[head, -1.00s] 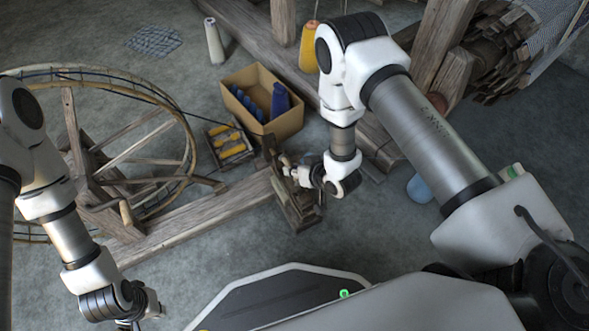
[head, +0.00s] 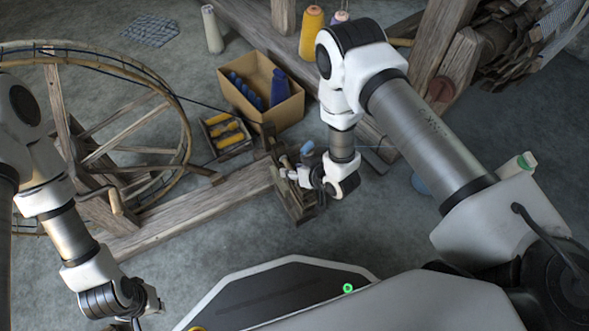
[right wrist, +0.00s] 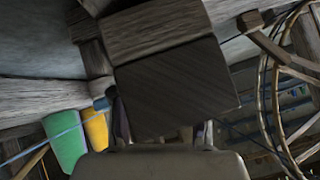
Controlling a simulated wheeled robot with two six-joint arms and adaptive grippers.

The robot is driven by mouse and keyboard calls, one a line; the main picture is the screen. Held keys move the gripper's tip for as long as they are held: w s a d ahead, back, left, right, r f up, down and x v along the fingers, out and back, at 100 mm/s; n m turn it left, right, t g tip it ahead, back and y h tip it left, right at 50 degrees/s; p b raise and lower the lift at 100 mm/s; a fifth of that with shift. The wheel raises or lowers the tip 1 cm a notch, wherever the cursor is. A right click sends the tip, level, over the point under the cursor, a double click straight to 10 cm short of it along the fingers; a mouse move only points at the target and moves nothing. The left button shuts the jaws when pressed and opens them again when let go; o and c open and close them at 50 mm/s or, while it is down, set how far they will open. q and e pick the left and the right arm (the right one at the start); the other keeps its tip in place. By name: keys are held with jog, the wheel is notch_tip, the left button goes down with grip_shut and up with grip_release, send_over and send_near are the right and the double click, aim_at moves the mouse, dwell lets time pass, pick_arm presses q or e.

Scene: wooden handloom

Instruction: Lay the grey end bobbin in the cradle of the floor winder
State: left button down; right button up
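The floor winder has a big spoked wheel (head: 183,120) at the left and a long wooden beam (head: 200,213). A small dark wooden cradle (head: 296,206) stands at the beam's right end. My right gripper (head: 288,172) is low at the cradle; I cannot tell whether it touches it. In the right wrist view, dark wooden blocks (right wrist: 178,85) fill the space before the gripper and hide its fingertips. I cannot make out the grey end bobbin in either view. My left gripper (head: 138,318) hangs at the lower left, away from the winder, its fingers mostly cut off.
A cardboard box (head: 284,112) with blue bobbins stands behind the cradle, beside a small tray (head: 240,148) of yellow bobbins. A white cone (head: 212,30) and a yellow cone (head: 311,34) stand behind. Loom timbers (head: 440,55) rise at the right. A small pale-blue object (head: 307,147) shows beside my right wrist.

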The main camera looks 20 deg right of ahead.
jog(key=v, duration=1.2)
dwell(2.3)
